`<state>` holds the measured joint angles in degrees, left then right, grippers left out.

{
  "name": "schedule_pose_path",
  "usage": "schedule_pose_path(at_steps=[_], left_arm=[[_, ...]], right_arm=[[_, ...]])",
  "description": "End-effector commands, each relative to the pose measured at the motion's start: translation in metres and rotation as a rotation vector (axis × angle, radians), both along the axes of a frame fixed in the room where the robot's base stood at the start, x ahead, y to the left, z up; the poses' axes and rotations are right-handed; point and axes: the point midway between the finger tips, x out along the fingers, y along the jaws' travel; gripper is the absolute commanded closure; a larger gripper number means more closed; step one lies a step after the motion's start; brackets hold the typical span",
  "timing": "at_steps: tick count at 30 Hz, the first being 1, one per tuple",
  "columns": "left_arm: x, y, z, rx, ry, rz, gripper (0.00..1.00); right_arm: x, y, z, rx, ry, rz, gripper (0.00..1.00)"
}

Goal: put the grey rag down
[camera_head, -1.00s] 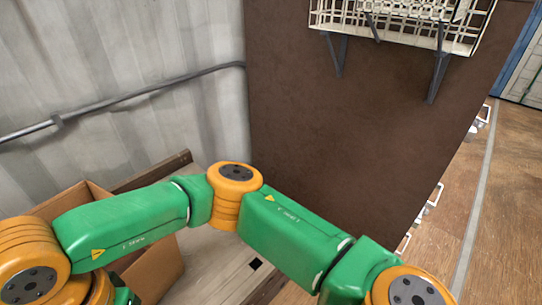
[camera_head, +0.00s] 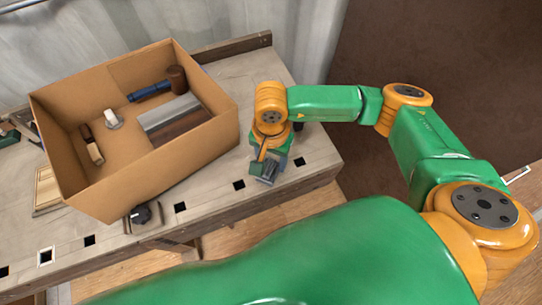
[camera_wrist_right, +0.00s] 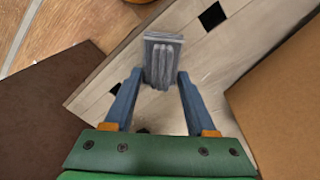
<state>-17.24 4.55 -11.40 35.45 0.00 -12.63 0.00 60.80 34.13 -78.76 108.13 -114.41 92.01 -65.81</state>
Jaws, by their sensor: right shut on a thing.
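The grey rag (camera_wrist_right: 162,60) is bunched and folded between the fingertips of my right gripper (camera_wrist_right: 160,78) in the right wrist view. In the head view my right gripper (camera_head: 266,172) points down over the front part of the wooden workbench (camera_head: 316,150), just right of the cardboard box. The rag shows there only as a small grey patch at the fingertips. I cannot tell whether it touches the bench top. My left gripper is not in view.
The open cardboard box (camera_head: 85,192) holds a mallet (camera_head: 177,79), a flat tool with a wooden handle (camera_head: 90,144) and other tools. A black knob (camera_head: 141,214) sits at the bench's front edge. Square holes line that edge. Bare bench lies right of my gripper.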

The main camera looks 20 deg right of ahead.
Motion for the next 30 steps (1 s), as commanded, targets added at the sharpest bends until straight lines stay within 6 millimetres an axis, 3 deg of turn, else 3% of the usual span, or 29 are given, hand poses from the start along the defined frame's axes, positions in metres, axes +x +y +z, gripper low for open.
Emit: schedule_pose_path(at_steps=[2,13,14,17,25,30], left_arm=[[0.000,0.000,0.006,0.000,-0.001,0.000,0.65],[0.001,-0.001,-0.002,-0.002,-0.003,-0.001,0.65],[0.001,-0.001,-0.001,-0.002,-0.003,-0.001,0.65],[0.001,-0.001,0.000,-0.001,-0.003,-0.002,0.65],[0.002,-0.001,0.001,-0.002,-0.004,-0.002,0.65],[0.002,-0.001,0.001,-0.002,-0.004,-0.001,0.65]], right_arm=[[0.000,0.000,-0.006,0.000,0.001,-0.001,0.88],[0.000,0.001,-0.013,0.001,-0.001,-0.001,0.88],[0.000,0.001,-0.012,0.001,-0.001,-0.001,0.38],[0.000,0.001,-0.011,0.001,-0.001,-0.001,0.14],[0.000,0.001,-0.011,0.001,-0.001,-0.001,0.14],[0.002,0.001,0.005,0.004,-0.005,0.000,0.14]])
